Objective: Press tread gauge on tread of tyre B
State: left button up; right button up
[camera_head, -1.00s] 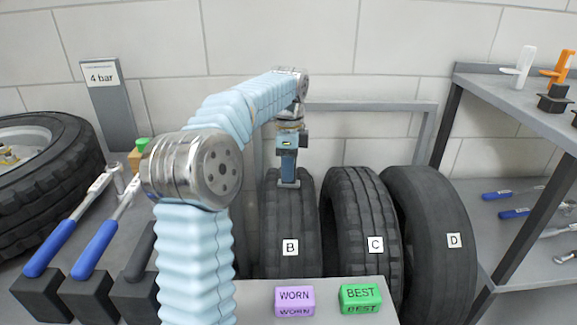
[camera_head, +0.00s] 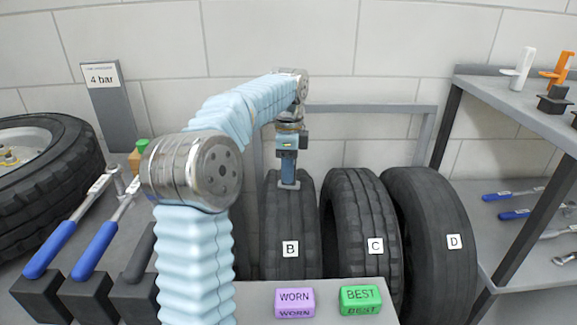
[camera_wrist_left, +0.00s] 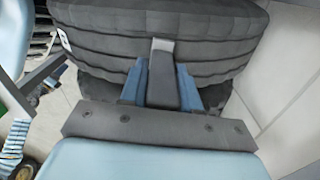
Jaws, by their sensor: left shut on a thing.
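Tyre B (camera_head: 290,225) stands upright in the rack, marked with a white B label. My left gripper (camera_head: 288,178) points down over the top of its tread. In the left wrist view the left gripper (camera_wrist_left: 163,85) is shut on the tread gauge (camera_wrist_left: 163,80), a dark grey body with a light tip. The gauge's grey foot (camera_head: 289,186) appears to be at the tread of tyre B; exact contact is hard to tell. The tread also fills the upper part of the left wrist view (camera_wrist_left: 150,25). My right gripper is not in view.
Tyres C (camera_head: 360,215) and D (camera_head: 425,215) stand to the right of B. A purple WORN block (camera_head: 294,302) and a green BEST block (camera_head: 360,299) sit on the front ledge. Blue-handled tools (camera_head: 70,240) stand at left. A metal shelf (camera_head: 510,100) is at right.

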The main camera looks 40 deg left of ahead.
pick_arm(q)
notch_tip(320, 180, up, 4)
jog(key=p, duration=0.4)
jog(key=shift+r+p, duration=0.15)
jog(key=shift+p, duration=0.2)
jog(key=shift+r, duration=0.85)
